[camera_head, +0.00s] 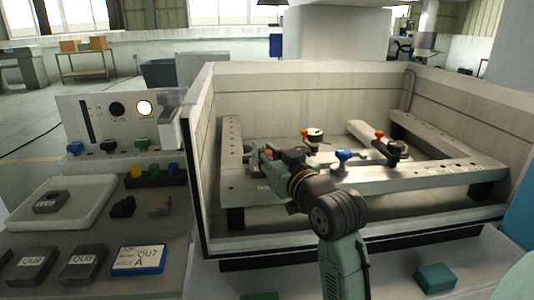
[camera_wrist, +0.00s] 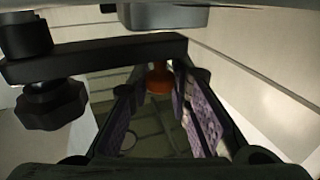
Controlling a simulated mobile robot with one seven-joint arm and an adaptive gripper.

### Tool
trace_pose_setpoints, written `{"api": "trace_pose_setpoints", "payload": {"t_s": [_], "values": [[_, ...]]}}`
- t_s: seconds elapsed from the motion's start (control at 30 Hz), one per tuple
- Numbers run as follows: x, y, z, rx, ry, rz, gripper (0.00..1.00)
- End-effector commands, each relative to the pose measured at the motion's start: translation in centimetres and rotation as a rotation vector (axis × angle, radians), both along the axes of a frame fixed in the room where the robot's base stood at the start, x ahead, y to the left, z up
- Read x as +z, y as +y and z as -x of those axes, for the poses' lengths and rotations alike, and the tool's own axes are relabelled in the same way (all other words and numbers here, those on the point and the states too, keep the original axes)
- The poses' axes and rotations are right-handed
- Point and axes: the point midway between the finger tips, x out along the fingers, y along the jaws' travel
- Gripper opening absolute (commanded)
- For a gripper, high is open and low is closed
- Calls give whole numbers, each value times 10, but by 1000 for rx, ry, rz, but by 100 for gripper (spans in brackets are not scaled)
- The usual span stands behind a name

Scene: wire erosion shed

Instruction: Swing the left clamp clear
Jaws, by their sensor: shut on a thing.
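The left clamp (camera_head: 315,140) is on the fixture frame in the tank, with a dark arm, a dark knob and a small orange knob. In the wrist view its dark bar (camera_wrist: 100,58) crosses the picture, with a black lobed knob (camera_wrist: 48,104) under its left end. The orange knob (camera_wrist: 158,80) shows between the fingertips of my gripper (camera_wrist: 153,92), which is shut on it. In the head view my gripper (camera_head: 277,157) is over the frame's left part, and its fingertips are hard to make out. A second clamp (camera_head: 394,148) with an orange knob stands to the right.
A blue knob (camera_head: 344,155) stands on the front rail (camera_head: 425,177) between the clamps. The tank's front wall (camera_head: 280,238) lies under my arm, and its left wall (camera_head: 202,150) is close to my gripper. A control panel (camera_head: 105,125) and a white tray (camera_head: 90,213) are at left.

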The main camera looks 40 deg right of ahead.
Motion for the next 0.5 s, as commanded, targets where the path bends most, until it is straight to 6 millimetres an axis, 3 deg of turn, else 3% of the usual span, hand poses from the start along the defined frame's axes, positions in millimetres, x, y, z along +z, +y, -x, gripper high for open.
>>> {"api": "trace_pose_setpoints", "payload": {"t_s": [0.5], "values": [[1,-16,-20,-327,-1,-2,0]]}}
